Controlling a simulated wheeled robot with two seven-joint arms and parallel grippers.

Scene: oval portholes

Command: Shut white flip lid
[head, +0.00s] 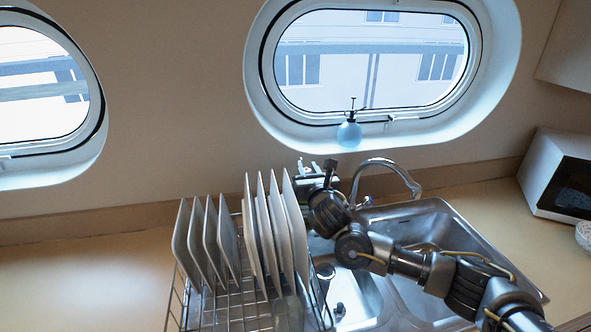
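I cannot make out a white flip lid for certain. My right arm comes in from the lower right and reaches across the sink. Its gripper (314,172) is at the back left of the sink, just behind the right end of the plates. Small pale pieces show around the gripper, too small to tell whether they are fingertips or part of an object. Whether the fingers are open or shut is unclear. My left gripper is out of view.
A wire dish rack (245,312) with several upright plates (290,225) stands left of the steel sink (470,240). A curved faucet (398,168) rises behind the sink. A blue spray bottle (349,134) stands on the porthole sill. A white microwave (543,165) is at right. The left counter is clear.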

